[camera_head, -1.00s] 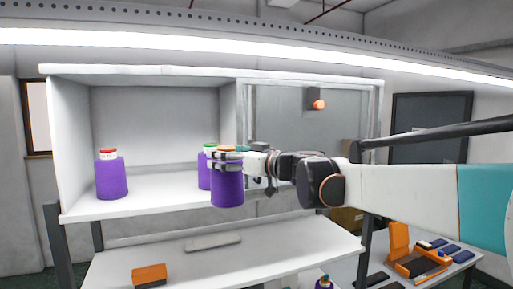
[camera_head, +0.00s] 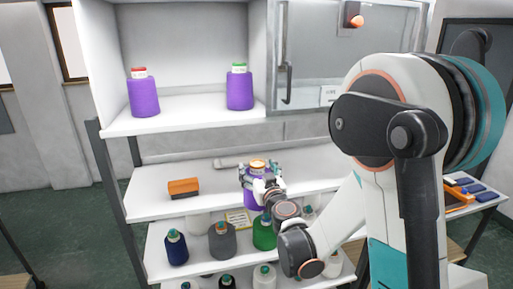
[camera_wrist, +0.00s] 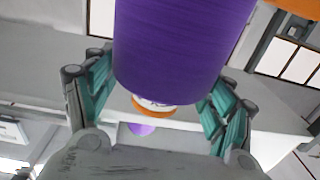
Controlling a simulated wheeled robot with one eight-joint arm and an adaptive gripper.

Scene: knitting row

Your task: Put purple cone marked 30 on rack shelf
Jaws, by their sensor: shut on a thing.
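My gripper (camera_head: 260,174) is shut on a purple cone (camera_head: 254,199) with an orange top, which appears upright. It holds the cone in front of or over the middle shelf (camera_head: 190,205); the exact gap is unclear. In the wrist view, the held purple cone (camera_wrist: 182,45) fills the space between the fingers, with its orange and white ring visible. On the upper shelf (camera_head: 185,118) stand a purple cone with a red top (camera_head: 143,95) at left and a purple cone with a green top (camera_head: 239,88) at right. No number is readable.
An orange block (camera_head: 183,188) lies on the middle shelf. A lower shelf holds several cones, including navy (camera_head: 176,249), grey (camera_head: 222,242) and green (camera_head: 264,235). A glass panel with a dark handle (camera_head: 288,85) stands right of the upper compartment. The upper shelf is clear between its two cones.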

